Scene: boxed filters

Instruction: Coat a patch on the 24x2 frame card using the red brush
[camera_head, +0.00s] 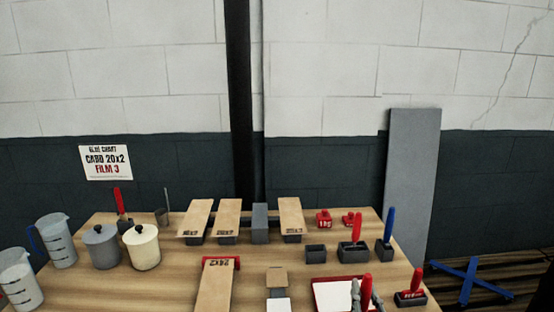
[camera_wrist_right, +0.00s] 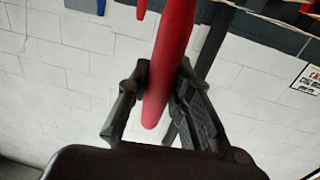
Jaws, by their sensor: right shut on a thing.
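My right gripper (camera_head: 364,299) is at the bottom edge of the head view, over the right side of a red-rimmed tray with a white inside (camera_head: 330,291). It is shut on a red brush handle (camera_head: 366,285); the handle (camera_wrist_right: 168,75) also shows between the fingers (camera_wrist_right: 160,100) in the right wrist view. The bristles are hidden. A tan card (camera_head: 215,290) lies at front centre with a red piece at its far end. My left gripper is not in view.
More tan cards (camera_head: 228,215) rest on dark blocks at the back. Pots (camera_head: 141,250) and jugs (camera_head: 60,245) stand left.

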